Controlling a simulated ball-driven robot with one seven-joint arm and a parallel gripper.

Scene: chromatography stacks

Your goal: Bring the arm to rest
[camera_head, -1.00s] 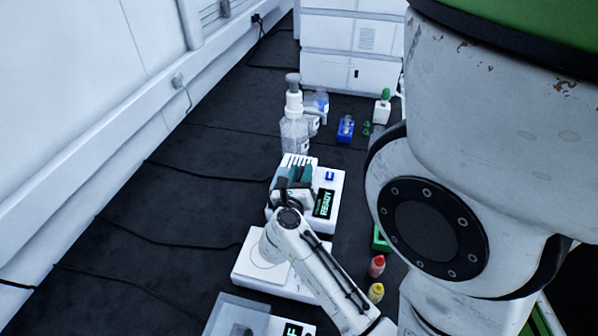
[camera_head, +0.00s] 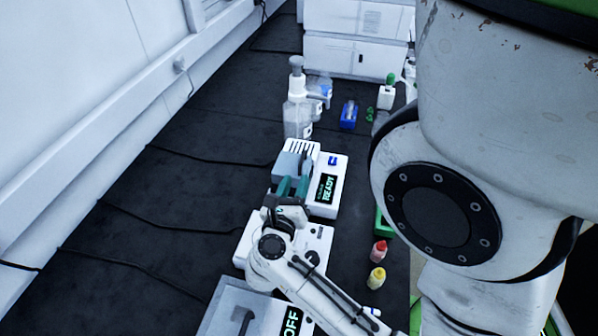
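My gripper (camera_head: 292,181) is near the middle of the picture, with its two teal fingers apart and a gap between them. I see nothing held in it. The fingers point toward a white instrument (camera_head: 327,208) whose display reads READY. They overlap its near left part in this view, and I cannot tell whether they touch it. A grey block (camera_head: 289,167) shows at the instrument's left, just beyond the fingers. My arm is bent and reaches up from the bottom of the picture, over a second white instrument (camera_head: 320,243) with a dark knob.
A device reading OFF (camera_head: 292,322) is at the bottom. A red-capped vial (camera_head: 379,252) and a yellow-capped vial (camera_head: 376,278) stand right of my arm. A pump bottle (camera_head: 297,112) and blue rack (camera_head: 348,115) are farther back. Dark bench at left holds only cables.

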